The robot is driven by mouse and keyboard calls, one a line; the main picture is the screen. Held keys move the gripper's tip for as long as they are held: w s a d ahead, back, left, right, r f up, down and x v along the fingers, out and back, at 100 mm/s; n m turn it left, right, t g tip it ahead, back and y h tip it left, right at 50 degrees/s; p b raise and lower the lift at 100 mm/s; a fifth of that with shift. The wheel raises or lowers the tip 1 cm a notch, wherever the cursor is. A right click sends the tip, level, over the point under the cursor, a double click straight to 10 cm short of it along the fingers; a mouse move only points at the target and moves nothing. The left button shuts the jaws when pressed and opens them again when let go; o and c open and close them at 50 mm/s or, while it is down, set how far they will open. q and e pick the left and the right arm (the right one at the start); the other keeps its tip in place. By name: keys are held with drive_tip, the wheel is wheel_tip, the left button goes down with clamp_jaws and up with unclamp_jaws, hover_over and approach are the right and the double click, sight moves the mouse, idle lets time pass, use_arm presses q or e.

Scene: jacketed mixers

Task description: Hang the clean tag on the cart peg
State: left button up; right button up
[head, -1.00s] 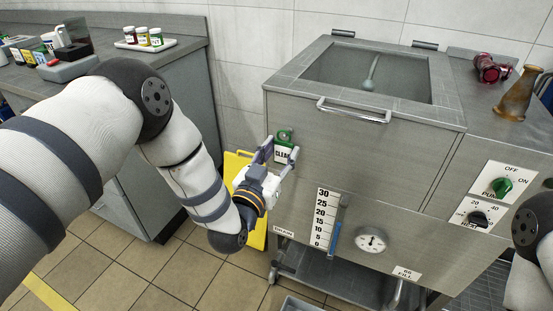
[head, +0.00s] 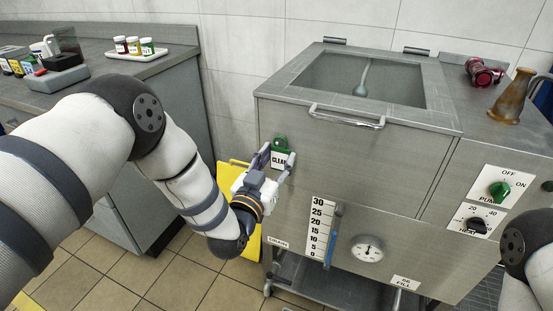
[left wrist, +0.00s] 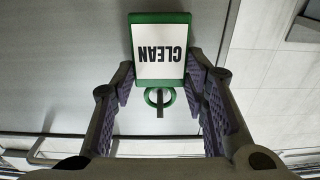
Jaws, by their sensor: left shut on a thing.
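The clean tag (head: 281,159) is a white plate with a green border and black letters reading CLEAN. It is upright at the upper left of the steel mixer's front, with its green ring at the top. My left gripper (head: 276,161) is shut on the tag, one finger at each side. In the left wrist view the tag (left wrist: 160,52) appears upside down between the fingers (left wrist: 160,85). A short dark bar (left wrist: 160,103) shows across the ring. I cannot tell whether it is the cart peg or whether the ring hangs on it. My right gripper is out of view.
The mixer (head: 350,180) has a front handle (head: 346,118), a gauge and knobs. A yellow panel (head: 236,190) stands behind my left gripper. The left counter (head: 190,62) holds jars on a white tray.

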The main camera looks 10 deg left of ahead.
use_arm(q)
drive_tip(key=o, duration=1.1)
drive_tip(key=r+v, duration=0.1)
drive_tip(key=v, duration=1.1)
drive_tip(key=s+a+f+g+y+p, duration=0.1)
drive_tip(key=s+a+f+g+p, duration=0.15)
drive_tip(key=s+f+g, duration=0.95)
drive_tip(key=s+a+f+n+g+y, duration=0.1)
drive_tip(key=s+a+f+g, duration=0.1)
drive_tip(key=s, duration=0.8)
drive_tip(key=s+a+f+g, duration=0.2)
drive_tip(key=s+g, duration=0.2)
drive_tip(key=s, duration=0.5)
drive_tip(key=s+a+f+n+g+y, duration=0.1)
drive_tip(key=s+a+f+g, duration=0.1)
drive_tip(key=s, duration=0.8)
drive_tip(key=shift+s+a+f+n+g+y, duration=0.1)
drive_tip(key=shift+s+f+n+g+y, duration=0.25)
drive_tip(key=shift+f+g, duration=0.1)
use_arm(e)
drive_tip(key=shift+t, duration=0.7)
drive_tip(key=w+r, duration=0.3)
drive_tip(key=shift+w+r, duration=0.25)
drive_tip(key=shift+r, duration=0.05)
